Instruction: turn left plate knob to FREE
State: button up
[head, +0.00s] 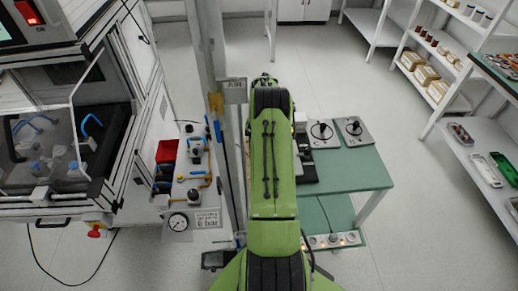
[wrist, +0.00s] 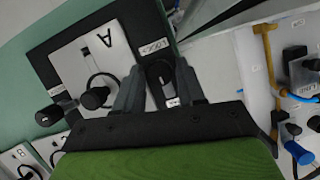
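In the wrist view a white plate marked A (wrist: 76,61) lies on a black base (wrist: 47,67). A black round knob with a light pointer mark (wrist: 160,72) stands at the plate's right edge, the left side as the head view sees the bench. A LOCK label (wrist: 153,47) is above it; a small label (wrist: 173,102) below it is too small to read surely. My gripper (wrist: 159,80) is open, one finger on each side of this knob; whether they touch it I cannot tell. In the head view my arm hides the gripper and most of the plate.
Another black knob (wrist: 47,115) is at the plate's other side, and a ringed black handle (wrist: 95,97) is on the plate. Two more plates (head: 321,133) (head: 354,131) sit on the green bench (head: 345,172). A pneumatic panel (head: 196,180) and an upright post stand left.

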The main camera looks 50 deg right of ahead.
jog(key=shift+o, duration=1.2)
jog(key=p+v, duration=0.3)
jog(key=v, duration=0.9)
